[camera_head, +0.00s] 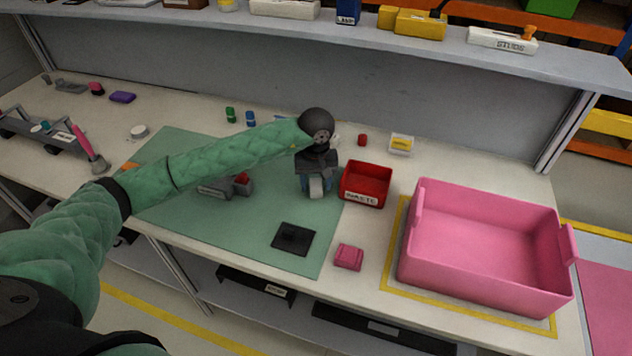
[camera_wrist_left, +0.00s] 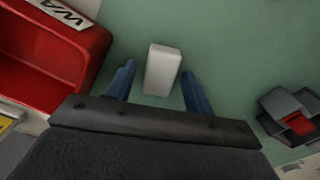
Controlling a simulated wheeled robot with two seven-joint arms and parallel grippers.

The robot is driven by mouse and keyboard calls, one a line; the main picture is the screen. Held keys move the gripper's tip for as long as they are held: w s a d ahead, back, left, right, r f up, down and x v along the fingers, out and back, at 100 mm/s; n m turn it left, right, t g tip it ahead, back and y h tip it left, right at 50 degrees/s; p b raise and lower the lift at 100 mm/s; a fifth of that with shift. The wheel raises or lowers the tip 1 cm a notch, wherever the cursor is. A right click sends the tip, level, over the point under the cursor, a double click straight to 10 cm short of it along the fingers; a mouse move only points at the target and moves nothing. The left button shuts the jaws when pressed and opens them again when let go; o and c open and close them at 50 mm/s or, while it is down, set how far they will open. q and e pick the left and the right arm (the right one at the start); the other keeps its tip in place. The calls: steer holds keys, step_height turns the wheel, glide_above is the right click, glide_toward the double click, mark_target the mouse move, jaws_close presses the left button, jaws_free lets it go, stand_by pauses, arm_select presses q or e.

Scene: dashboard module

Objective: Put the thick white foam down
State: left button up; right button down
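The thick white foam (camera_head: 316,188) is a small white block on the green mat (camera_head: 265,232), just left of the red waste bin. In the left wrist view the foam (camera_wrist_left: 163,68) lies between the two blue fingers of my left gripper (camera_wrist_left: 159,78), with a visible gap on each side. My left gripper (camera_head: 317,181) is open, pointing down over the foam, and its fingers do not appear to touch it. My right gripper is not in view.
The red waste bin (camera_head: 365,187) stands close right of the gripper. A grey fixture with a red part (camera_head: 228,187) sits to the left. A black plate (camera_head: 293,238) and a pink block (camera_head: 348,257) lie in front. A large pink tote (camera_head: 490,240) stands at right.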

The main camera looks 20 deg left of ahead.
mark_target(316, 185)
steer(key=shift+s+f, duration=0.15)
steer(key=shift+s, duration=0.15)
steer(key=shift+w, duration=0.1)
arm_select(q)
steer(key=shift+r, duration=0.3)
step_height(316, 185, up, 12)
steer(key=b, duration=0.4)
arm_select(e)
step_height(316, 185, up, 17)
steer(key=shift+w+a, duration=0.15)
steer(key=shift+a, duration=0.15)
